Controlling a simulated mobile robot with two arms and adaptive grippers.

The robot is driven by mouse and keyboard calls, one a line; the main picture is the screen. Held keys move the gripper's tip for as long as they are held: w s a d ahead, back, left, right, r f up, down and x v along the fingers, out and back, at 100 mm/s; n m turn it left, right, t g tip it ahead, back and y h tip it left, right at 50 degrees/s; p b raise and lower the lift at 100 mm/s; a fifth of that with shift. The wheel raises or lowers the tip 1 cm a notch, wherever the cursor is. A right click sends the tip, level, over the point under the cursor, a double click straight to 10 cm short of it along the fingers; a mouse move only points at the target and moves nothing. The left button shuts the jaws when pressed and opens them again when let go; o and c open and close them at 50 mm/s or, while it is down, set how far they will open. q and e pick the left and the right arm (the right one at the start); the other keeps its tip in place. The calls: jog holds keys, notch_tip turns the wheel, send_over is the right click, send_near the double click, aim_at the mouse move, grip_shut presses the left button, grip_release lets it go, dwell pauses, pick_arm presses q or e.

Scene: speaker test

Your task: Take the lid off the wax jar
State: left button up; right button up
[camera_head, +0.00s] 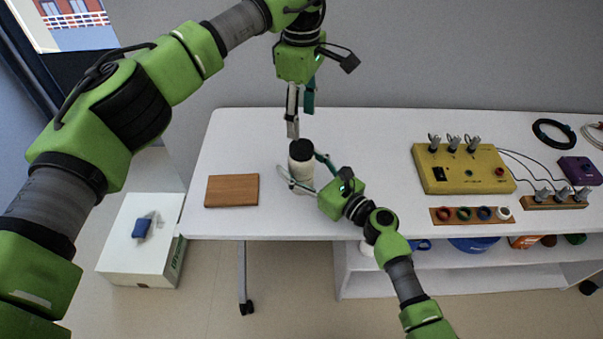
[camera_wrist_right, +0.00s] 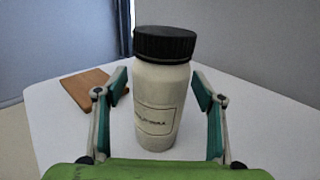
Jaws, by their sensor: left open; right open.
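The wax jar (camera_head: 301,171) is a white, labelled cylinder standing upright on the white table. Its black lid (camera_head: 302,150) sits on top. The jar (camera_wrist_right: 158,105) and its lid (camera_wrist_right: 165,44) also show in the right wrist view. My right gripper (camera_head: 302,171) is open with its fingers on either side of the jar; in the right wrist view (camera_wrist_right: 160,102) gaps show between both fingers and the jar. My left gripper (camera_head: 300,126) is open, pointing down just above the lid. In the head view one of its fingertips shows near the lid; I cannot tell if it touches.
A brown wooden board (camera_head: 232,190) lies left of the jar. A yellow box with knobs (camera_head: 463,169), a strip with coloured rings (camera_head: 470,216) and a purple box (camera_head: 581,170) stand to the right. The table (camera_head: 375,135) is clear behind the jar.

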aim_at(302, 146)
grip_shut()
pick_arm(q)
jog(key=m, duration=0.4)
jog(key=shift+m, duration=0.4)
jog(key=m, duration=1.3)
jog(key=shift+f, duration=4)
